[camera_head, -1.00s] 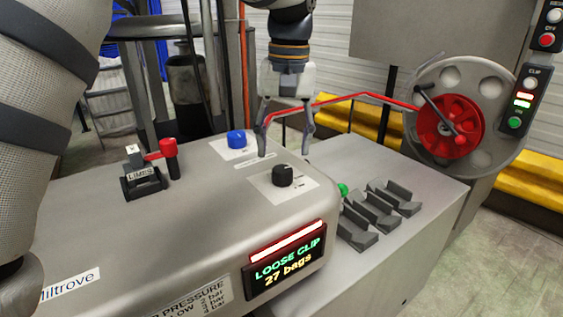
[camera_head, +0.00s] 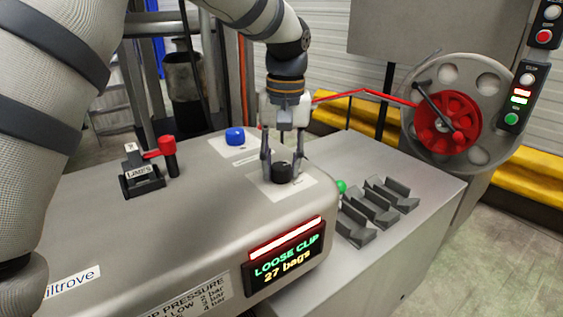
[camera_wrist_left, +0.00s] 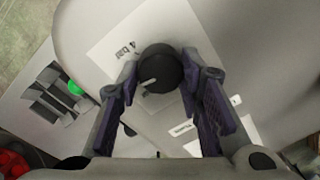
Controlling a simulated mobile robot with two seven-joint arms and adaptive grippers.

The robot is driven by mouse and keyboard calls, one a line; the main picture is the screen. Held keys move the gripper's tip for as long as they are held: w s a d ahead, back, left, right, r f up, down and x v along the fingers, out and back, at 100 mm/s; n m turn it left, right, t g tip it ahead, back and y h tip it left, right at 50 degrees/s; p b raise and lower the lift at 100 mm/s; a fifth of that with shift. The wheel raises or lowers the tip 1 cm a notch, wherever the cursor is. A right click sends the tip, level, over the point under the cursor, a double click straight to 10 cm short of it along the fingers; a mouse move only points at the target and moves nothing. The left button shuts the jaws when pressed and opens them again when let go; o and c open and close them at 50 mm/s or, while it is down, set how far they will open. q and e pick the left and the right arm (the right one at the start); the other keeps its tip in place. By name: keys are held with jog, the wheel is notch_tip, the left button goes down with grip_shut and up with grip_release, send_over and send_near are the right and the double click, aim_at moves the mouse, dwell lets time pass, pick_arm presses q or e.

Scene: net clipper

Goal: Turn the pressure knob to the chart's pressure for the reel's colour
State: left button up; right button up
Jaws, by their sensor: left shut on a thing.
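The black pressure knob (camera_head: 283,173) stands on a white scale plate (camera_head: 300,190) on top of the grey machine. My left gripper (camera_head: 282,164) points down with its fingers shut on the knob's sides. In the left wrist view the knob (camera_wrist_left: 158,66) sits between the fingertips, its white pointer mark toward the lower left. "4 bar" is printed on the plate beside it; the other marks are hidden or unreadable. The reel (camera_head: 447,122) is red. The pressure chart (camera_head: 190,300) on the front is partly cut off; "2 bar" and "4 bar" show. My right gripper is not in view.
A blue button (camera_head: 235,137) is behind the knob. A red-handled lever (camera_head: 158,150) stands to the left. A lit display (camera_head: 285,258) reads "LOOSE CLIP 27 bags". Grey clip holders (camera_head: 378,208) and a green knob (camera_head: 340,186) lie to the right. A red strand runs behind the gripper.

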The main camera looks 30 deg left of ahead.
aim_at(285, 166)
pick_arm(q)
jog(key=shift+m, duration=0.3)
jog(key=m, duration=0.4)
jog(key=shift+d+m, duration=0.1)
jog(key=shift+m, duration=0.2)
jog(key=shift+d+m, duration=0.1)
jog(key=shift+m, duration=2.3)
jog(key=o, duration=1.2)
jog(key=shift+c, duration=0.2)
notch_tip(285, 166, up, 12)
jog(key=shift+d, duration=0.25)
jog(key=shift+s, duration=0.1)
